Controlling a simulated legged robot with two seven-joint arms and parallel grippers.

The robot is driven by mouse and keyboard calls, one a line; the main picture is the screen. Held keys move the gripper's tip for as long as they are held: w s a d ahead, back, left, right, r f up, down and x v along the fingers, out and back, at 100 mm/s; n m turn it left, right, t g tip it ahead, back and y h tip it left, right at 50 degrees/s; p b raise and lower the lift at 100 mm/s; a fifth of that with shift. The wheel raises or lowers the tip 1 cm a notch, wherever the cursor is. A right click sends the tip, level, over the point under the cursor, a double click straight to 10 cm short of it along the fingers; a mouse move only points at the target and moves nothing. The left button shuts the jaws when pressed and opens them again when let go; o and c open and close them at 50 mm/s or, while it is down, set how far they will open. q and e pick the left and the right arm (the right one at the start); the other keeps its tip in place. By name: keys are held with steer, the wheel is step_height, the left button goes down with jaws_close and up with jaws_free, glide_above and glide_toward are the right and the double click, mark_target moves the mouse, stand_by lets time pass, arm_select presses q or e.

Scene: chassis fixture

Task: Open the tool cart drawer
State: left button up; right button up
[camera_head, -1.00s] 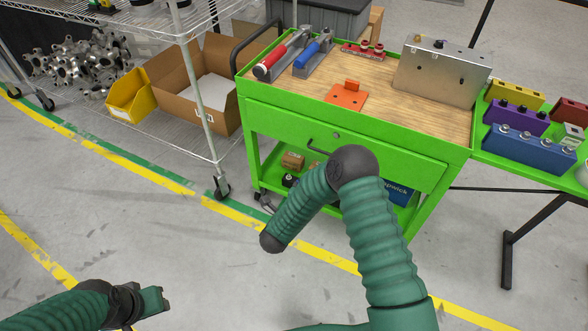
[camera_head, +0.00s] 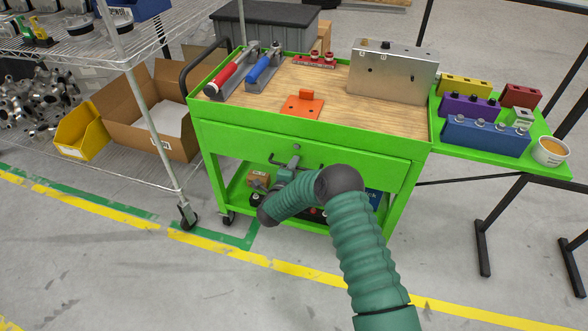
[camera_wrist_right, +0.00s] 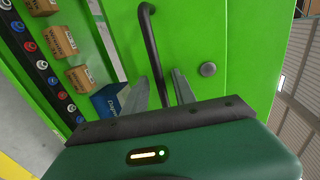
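The green tool cart (camera_head: 315,122) stands ahead with its drawer (camera_head: 345,160) shut. The drawer's dark bar handle (camera_head: 273,160) is partly hidden by my right gripper (camera_head: 290,163), which is at the drawer front. In the right wrist view, the handle (camera_wrist_right: 152,45) runs between the two grey fingers of the right gripper (camera_wrist_right: 160,88). The fingers are apart, one on each side of the handle, with gaps visible. The round drawer lock (camera_wrist_right: 208,69) is right of the fingers. My left gripper is out of view.
A wire shelf rack (camera_head: 150,110) with a cardboard box (camera_head: 150,125) and a yellow bin (camera_head: 80,135) stands left of the cart. Tools and a metal box (camera_head: 393,72) sit on the cart top. A green side table (camera_head: 535,160) is at the right. The floor in front is clear.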

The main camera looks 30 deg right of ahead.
steer(key=shift+a+r, duration=0.1)
jaws_close()
steer(key=shift+s, duration=0.1)
stand_by(1.2)
